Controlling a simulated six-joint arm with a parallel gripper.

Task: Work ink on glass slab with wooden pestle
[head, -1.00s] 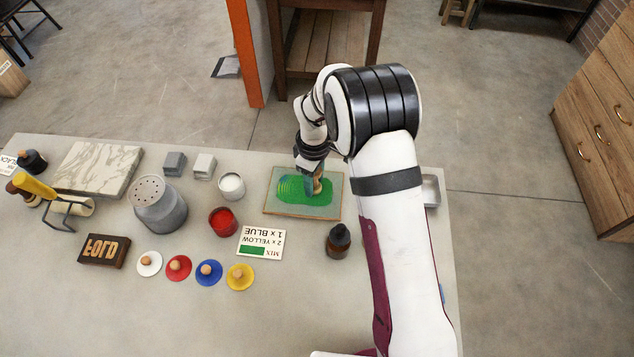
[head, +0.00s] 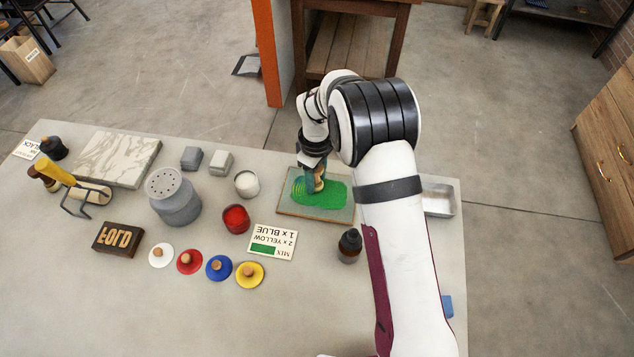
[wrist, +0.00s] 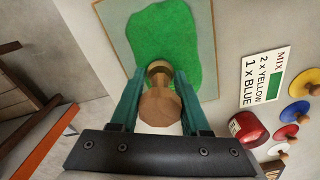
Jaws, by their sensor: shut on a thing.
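The glass slab (head: 285,208) lies on the table with a green patch of ink (head: 336,192) spread over its middle. The ink has faint yellowish streaks at its left in the head view. It also shows in the wrist view (wrist: 160,40) as an uneven green area. My gripper (head: 313,181) is over the slab, shut on the wooden pestle (wrist: 160,108). The pestle stands between the two green fingers, its lower end at the near edge of the ink in the wrist view. I cannot tell whether its face presses on the glass.
Close by are a mix card (head: 272,241), a red ink jar (head: 236,219), a white jar (head: 247,184) and a dark dropper bottle (head: 350,246). A metal tray (head: 438,200) is right of the slab. Several coloured knobbed discs, a grey shaker (head: 173,197) and a marble slab (head: 118,158) are farther left.

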